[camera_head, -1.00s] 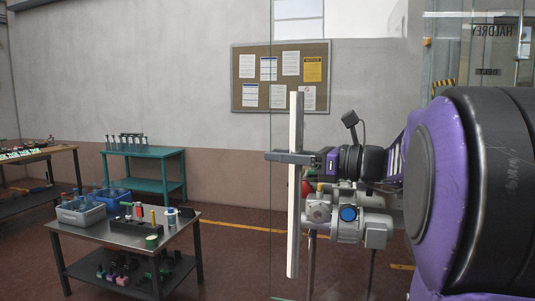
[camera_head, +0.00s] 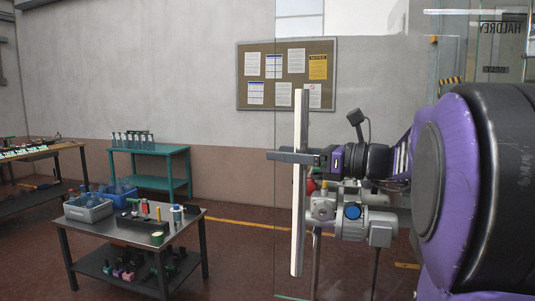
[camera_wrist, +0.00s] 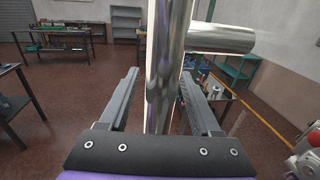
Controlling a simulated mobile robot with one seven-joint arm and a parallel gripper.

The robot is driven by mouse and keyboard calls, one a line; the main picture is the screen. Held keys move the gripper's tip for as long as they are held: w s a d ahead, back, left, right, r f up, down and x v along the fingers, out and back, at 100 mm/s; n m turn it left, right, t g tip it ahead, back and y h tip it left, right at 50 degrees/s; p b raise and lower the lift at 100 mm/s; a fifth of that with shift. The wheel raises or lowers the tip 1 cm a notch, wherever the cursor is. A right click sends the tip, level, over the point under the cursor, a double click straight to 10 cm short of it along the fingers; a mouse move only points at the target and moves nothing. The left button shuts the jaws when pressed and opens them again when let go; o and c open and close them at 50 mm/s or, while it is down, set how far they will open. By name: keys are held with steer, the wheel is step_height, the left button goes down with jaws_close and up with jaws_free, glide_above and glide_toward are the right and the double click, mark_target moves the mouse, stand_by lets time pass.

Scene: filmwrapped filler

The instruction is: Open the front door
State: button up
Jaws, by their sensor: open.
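The front door is a clear glass panel (camera_head: 285,235) with a visible vertical edge, in the right half of the head view. Its handle is a long upright bar (camera_head: 298,220), pale in the head view and shiny metal in the wrist view (camera_wrist: 163,90). A short horizontal metal post (camera_wrist: 222,39) joins the bar near its top in the wrist view. My gripper (camera_head: 274,156) reaches the bar from the right at about mid-height. In the wrist view its two fingers (camera_wrist: 160,76) stand apart, one on each side of the bar, with gaps visible.
A motor-like grey machine (camera_head: 345,215) shows below my wrist. A notice board (camera_head: 287,75) hangs on the wall. Open floor lies between.

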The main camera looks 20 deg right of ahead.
steer(key=shift+d, duration=0.1)
steer(key=v, duration=1.7)
steer(key=shift+s, duration=0.25)
